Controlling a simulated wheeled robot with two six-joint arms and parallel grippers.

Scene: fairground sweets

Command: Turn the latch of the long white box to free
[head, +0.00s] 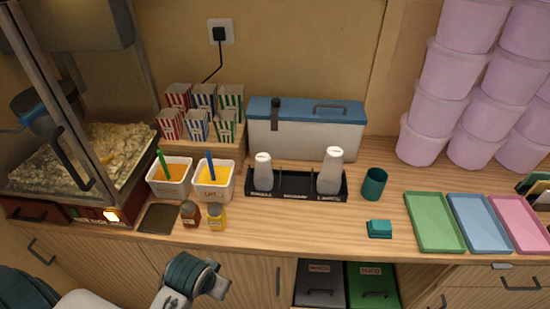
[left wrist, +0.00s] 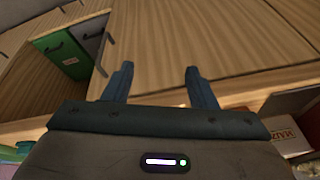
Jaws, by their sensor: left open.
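The long white box (head: 310,140) with a blue lid (head: 300,105) stands at the back of the counter against the wall. Its dark latch (head: 275,114) is near the left end, upright across the lid's front edge and the white front. A handle lies on the lid's right half. My left gripper is low at the front of the counter in the head view, well short of the box and left of it. In the left wrist view the left gripper (left wrist: 159,72) is open and empty, in front of wooden cabinet fronts. My right gripper is not in view.
A black rack (head: 295,197) with two white bottles stands in front of the box. A teal cup (head: 374,184) is right. The front middle counter is clear.

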